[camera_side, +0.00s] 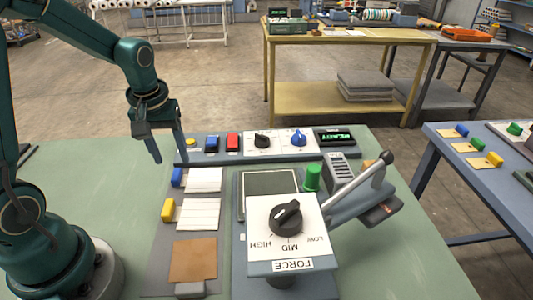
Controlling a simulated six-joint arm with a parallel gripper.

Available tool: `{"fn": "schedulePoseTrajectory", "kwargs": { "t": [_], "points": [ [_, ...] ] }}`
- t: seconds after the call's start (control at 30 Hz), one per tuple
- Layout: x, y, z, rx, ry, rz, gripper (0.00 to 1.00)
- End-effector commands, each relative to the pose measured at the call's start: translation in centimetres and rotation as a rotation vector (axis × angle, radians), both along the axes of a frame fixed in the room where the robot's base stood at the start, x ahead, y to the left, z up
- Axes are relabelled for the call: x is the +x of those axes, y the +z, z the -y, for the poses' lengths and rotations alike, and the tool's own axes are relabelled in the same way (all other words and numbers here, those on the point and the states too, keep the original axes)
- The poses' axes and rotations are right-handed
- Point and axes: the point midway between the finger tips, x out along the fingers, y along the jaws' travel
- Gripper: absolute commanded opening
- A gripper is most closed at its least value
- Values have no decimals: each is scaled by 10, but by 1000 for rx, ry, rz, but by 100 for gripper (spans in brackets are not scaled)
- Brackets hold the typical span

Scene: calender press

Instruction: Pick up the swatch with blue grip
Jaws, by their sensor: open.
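The swatch with the blue grip (204,180) is a white striped piece lying flat on the bench, with its blue grip (177,177) at its left end. My gripper (167,160) is open and empty, pointing down, above and left of the blue grip and apart from it. Just in front lies a similar white swatch (199,214) with a yellow grip (168,210). Nearer still lies a brown swatch (193,260) with a grey grip (189,289).
A control strip (265,145) with buttons, knobs and a green display runs behind the swatches. The press (287,225) with a FORCE dial, green button (313,177) and long lever (360,180) stands to the right. The green bench (120,200) is clear left of the swatches.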

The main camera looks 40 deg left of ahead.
Motion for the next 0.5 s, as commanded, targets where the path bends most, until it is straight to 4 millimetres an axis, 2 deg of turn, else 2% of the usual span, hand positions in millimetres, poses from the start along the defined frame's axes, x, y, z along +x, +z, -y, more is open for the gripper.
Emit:
{"fn": "schedulePoseTrajectory", "kwargs": {
  "t": [0.5],
  "points": [
    [2, -49, -7, -5, 10, -13, 57]
  ]
}}
